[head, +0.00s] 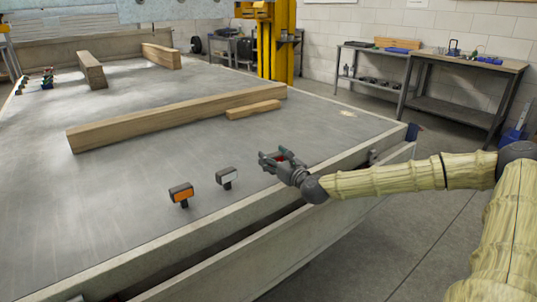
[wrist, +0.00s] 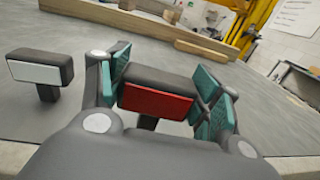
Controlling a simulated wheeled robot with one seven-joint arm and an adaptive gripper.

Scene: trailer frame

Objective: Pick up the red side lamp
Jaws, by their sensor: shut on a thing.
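The red side lamp (wrist: 155,102) has a dark housing and a red lens, and sits between the fingers in the wrist view. My gripper (wrist: 162,95) is shut on it, with teal pads at both sides of the housing. In the head view my gripper (head: 277,158) is low over the trailer bed near its front edge, and only a bit of red shows between the fingers. The lamp's foot is partly hidden behind my gripper, so I cannot tell whether it touches the bed.
A white lamp (head: 227,178) and an orange lamp (head: 181,194) stand to the left on the trailer bed (head: 150,215). A long wooden beam (head: 175,119) and a short block (head: 253,110) lie behind. Workbenches (head: 465,85) and a yellow post (head: 275,40) stand beyond.

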